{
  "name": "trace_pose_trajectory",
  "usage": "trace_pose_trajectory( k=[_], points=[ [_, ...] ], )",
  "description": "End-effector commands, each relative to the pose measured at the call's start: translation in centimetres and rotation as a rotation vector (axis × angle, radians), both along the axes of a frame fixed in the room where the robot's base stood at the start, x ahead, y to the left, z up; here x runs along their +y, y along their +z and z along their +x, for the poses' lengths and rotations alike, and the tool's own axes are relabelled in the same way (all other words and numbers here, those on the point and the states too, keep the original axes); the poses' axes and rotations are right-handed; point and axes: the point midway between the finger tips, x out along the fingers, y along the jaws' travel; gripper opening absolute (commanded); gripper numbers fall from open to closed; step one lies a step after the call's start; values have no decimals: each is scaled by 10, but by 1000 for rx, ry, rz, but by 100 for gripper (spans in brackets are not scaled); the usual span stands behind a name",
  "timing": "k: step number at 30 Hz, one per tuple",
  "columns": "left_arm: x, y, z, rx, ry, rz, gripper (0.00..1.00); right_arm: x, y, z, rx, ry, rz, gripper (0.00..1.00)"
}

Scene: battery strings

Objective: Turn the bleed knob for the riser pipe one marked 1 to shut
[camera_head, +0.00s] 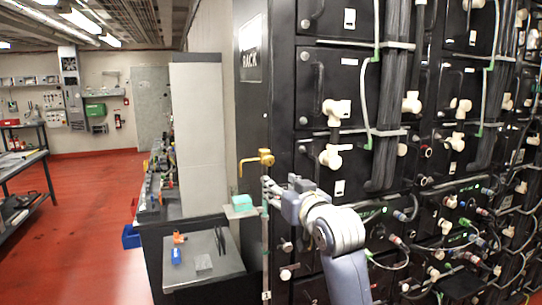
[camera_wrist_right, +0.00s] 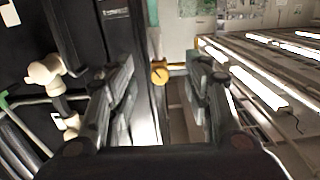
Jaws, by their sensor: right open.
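A yellow fitting (camera_head: 262,158) with a bent arm sits at the top of a thin upright pipe (camera_head: 266,240) beside the black rack. It also shows in the right wrist view (camera_wrist_right: 160,73), ahead of my fingers and between them. My right gripper (camera_head: 272,187) is open, just below the yellow fitting and close to the pipe. No contact with the fitting is visible. My left gripper is not in view.
The black battery rack (camera_head: 270,110) with white fittings and cables fills the right side. A small table (camera_head: 190,273) with an orange and a blue item stands left of the pipe, with a teal block (camera_head: 242,202) nearby. Red floor (camera_head: 85,210) is open at left.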

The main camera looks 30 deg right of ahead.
Motion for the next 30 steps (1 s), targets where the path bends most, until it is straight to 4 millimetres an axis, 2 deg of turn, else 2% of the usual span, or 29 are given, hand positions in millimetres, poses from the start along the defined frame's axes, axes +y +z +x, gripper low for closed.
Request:
trace_pose_trajectory(
  k=[1,3,8,21,30],
  points=[
    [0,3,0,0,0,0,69,0,18,-9,-27,-3,-3,46],
    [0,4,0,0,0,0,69,0,31,-17,-48,-7,-5,46],
    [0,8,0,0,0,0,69,-2,38,-14,-58,-8,-6,46],
    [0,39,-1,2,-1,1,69,-18,39,54,-56,-8,-5,46],
    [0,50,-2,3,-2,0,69,-24,37,81,-57,-8,-8,46]
  ],
)
